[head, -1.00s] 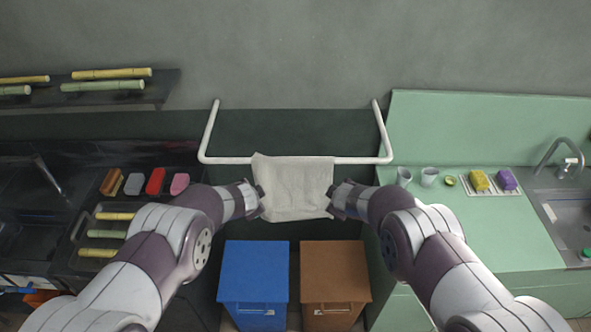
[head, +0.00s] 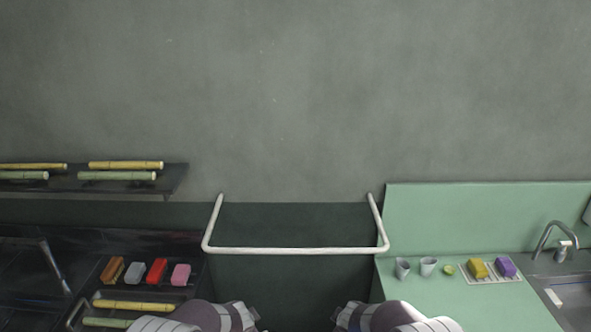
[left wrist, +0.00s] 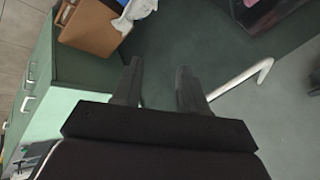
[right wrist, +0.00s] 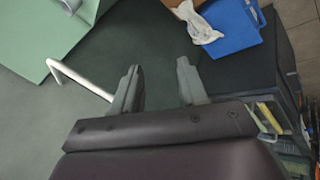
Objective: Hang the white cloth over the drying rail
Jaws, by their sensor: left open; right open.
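The white drying rail (head: 295,250) is bare in the head view and also shows in the left wrist view (left wrist: 240,80) and the right wrist view (right wrist: 82,81). The white cloth (right wrist: 197,22) lies crumpled low down, over the brown and blue bins in the right wrist view. It also shows in the left wrist view (left wrist: 134,12), and it is out of the head view. My left gripper (left wrist: 158,68) is open and empty near the rail. My right gripper (right wrist: 158,68) is open and empty near the rail's other side. Their fingertips are apart from the cloth.
The blue bin (right wrist: 232,28) and the brown bin (left wrist: 92,27) stand below. A green counter (head: 440,295) with cups (head: 428,267) and sponges (head: 478,268) is at right. A dark counter with coloured blocks (head: 157,271) and cane pieces (head: 133,306) is at left.

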